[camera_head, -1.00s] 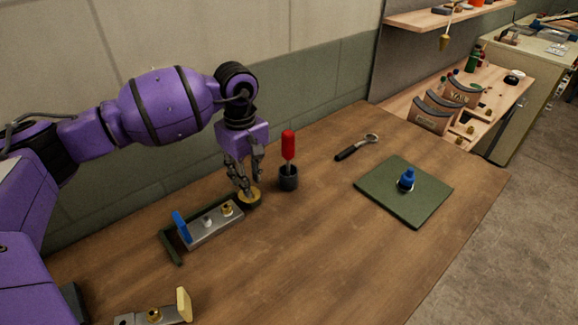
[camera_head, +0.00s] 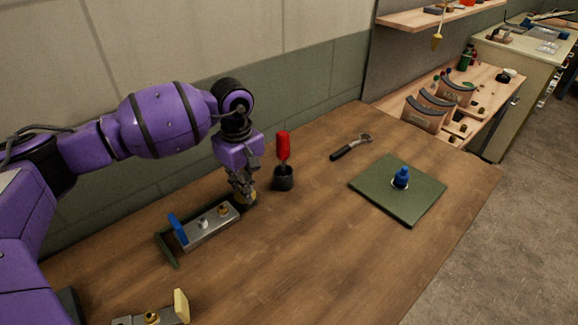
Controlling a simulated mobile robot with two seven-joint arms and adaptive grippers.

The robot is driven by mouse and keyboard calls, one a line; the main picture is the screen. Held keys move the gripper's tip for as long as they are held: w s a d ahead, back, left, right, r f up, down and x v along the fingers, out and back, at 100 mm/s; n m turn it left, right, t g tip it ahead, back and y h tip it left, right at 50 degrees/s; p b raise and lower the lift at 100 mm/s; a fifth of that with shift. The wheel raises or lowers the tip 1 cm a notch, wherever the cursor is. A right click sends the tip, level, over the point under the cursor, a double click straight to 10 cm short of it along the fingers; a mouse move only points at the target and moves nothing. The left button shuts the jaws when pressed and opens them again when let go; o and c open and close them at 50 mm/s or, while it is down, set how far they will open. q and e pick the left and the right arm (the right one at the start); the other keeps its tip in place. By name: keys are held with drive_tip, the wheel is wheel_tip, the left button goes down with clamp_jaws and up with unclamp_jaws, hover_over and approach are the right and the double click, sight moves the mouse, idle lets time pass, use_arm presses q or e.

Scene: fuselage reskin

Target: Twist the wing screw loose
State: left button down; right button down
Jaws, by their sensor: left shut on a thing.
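A grey metal bar (camera_head: 208,228) lies on a dark green bracket (camera_head: 168,250) on the workbench, with a blue upright tab (camera_head: 178,228) at its left end. A pale fitting (camera_head: 202,223) and a brass fitting (camera_head: 223,210) stand on the bar. My right gripper is out of view.
A red-handled tool (camera_head: 283,146) stands in a dark cup (camera_head: 283,179) close right of my left gripper. A ratchet (camera_head: 350,147) and a green mat (camera_head: 400,205) with a blue-topped item (camera_head: 401,177) lie farther right.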

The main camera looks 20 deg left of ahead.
use_arm(q)
drive_tip(key=n, duration=0.6)
drive_tip(key=shift+a+p, duration=0.1)
drive_tip(key=shift+p, duration=0.25)
drive_tip(key=n+p, duration=0.1)
drive_tip(key=n, duration=0.4)
drive_tip(key=shift+r+n, duration=0.1)
drive_tip(key=shift+n, duration=0.3)
drive_tip(key=n+p, duration=0.1)
drive_tip(key=n, duration=0.2)
drive_tip(key=shift+a+n, duration=0.1)
drive_tip(key=shift+n, duration=0.3)
drive_tip(key=shift+n+p, duration=0.45)
drive_tip(key=shift+n, duration=0.35)
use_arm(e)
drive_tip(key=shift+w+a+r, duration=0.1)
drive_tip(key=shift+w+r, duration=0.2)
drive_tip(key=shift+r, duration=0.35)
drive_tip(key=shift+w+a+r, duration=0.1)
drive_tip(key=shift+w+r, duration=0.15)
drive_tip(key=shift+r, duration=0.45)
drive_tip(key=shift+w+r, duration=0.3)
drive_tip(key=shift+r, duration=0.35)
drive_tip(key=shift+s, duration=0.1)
use_arm(q)
drive_tip(key=c, duration=1.9)
unclamp_jaws()
drive_tip(key=shift+s, duration=0.1)
